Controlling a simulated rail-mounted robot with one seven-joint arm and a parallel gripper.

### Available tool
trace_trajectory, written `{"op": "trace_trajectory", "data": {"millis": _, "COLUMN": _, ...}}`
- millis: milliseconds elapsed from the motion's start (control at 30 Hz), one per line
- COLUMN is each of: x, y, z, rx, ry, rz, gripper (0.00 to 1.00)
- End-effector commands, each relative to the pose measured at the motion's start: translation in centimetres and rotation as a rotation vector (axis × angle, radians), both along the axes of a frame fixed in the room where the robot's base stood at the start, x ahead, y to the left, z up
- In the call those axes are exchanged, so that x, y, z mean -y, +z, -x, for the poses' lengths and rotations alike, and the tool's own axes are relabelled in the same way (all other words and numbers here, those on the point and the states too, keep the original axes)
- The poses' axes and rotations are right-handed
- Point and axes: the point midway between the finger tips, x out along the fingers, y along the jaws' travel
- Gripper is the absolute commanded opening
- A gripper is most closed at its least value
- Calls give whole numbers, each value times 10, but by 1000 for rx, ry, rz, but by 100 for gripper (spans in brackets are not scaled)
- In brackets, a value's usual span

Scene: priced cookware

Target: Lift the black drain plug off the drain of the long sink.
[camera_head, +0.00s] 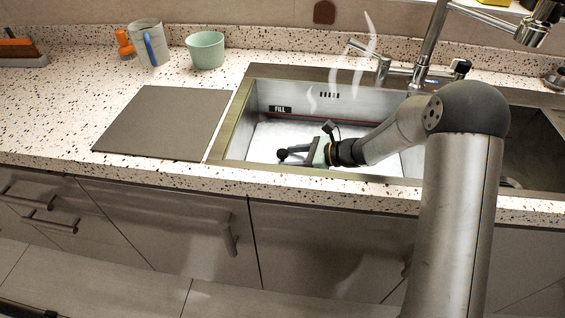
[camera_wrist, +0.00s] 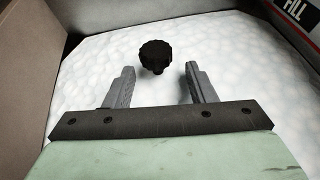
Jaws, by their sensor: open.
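The long sink (camera_head: 249,110) is set in the counter and has a white, foamy-looking bottom. The black drain plug (camera_wrist: 155,56) shows in the wrist view as a dark knob with a scalloped edge, just beyond the fingertips and between their lines. In the head view a small black knob (camera_head: 282,155) shows at the tip of my gripper (camera_head: 290,155), inside the sink. In the wrist view my gripper (camera_wrist: 158,80) is open, with nothing between its fingers. The drain under the plug is hidden.
Sink walls (camera_wrist: 25,60) stand close on the left and right in the wrist view. A FILL label (camera_head: 280,109) marks the back wall. A faucet (camera_head: 428,45) rises behind the sink. A grey board (camera_head: 165,122), mug (camera_head: 150,45) and green cup (camera_head: 205,50) are left on the counter.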

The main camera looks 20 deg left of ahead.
Motion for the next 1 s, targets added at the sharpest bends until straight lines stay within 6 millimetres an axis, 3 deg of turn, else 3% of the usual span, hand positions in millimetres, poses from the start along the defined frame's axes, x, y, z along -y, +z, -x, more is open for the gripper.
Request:
{"op": "trace_trajectory", "data": {"millis": 200, "x": -30, "y": -11, "z": 3, "rx": 1, "ry": 4, "rz": 0, "gripper": 50}}
{"op": "trace_trajectory", "data": {"millis": 433, "x": -33, "y": -12, "z": 2, "rx": 2, "ry": 1, "rz": 0, "gripper": 50}}
{"op": "trace_trajectory", "data": {"millis": 633, "x": -32, "y": -12, "z": 3, "rx": 2, "ry": 1, "rz": 0, "gripper": 0}}
{"op": "trace_trajectory", "data": {"millis": 1000, "x": -32, "y": -9, "z": 2, "rx": 3, "ry": 1, "rz": 0, "gripper": 0}}
